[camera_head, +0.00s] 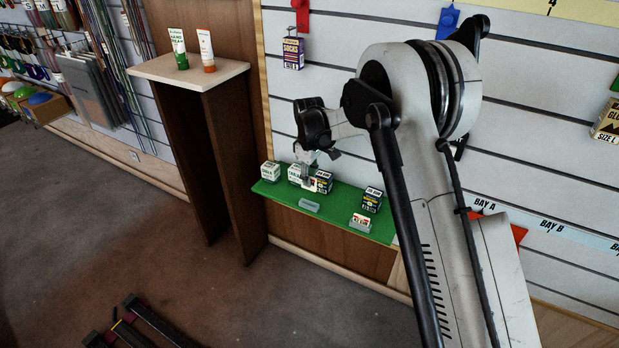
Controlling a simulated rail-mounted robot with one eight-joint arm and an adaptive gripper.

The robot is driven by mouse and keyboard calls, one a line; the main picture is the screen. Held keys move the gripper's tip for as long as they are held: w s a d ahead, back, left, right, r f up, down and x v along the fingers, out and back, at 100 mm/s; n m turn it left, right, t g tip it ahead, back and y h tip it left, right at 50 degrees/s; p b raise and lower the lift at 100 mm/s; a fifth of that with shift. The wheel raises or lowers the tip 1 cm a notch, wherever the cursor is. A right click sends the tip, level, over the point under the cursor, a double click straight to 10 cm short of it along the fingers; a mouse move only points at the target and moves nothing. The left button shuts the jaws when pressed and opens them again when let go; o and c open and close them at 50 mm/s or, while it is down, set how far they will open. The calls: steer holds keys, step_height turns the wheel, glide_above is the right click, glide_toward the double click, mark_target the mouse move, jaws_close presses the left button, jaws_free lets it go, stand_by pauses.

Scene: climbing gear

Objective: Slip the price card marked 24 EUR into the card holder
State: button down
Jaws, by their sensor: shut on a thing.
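A green shelf (335,222) on the slatted wall carries several small boxes and two grey card holders. The front-left card holder (309,205) shows no card in it. The right holder (360,226) bears a white card (361,218) with red print, too small to read. My gripper (308,184) points down over the shelf, just behind and above the left holder, among the boxes. It is shut on a small pale piece, apparently the price card; its print cannot be read and the fingers partly hide it.
Small boxes stand close on both sides of my gripper: a white-green box (270,171), and a dark blue box (323,181). Another dark box (372,199) stands at the right. A wooden stand (190,70) with two tubes rises at the left.

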steer(key=shift+f+b, duration=1.7)
steer(key=shift+f, duration=2.25)
steer(key=c, duration=1.7)
jaws_free()
steer(key=shift+c, duration=0.2)
step_height(320, 180, up, 12)
steer(key=shift+r, duration=0.1)
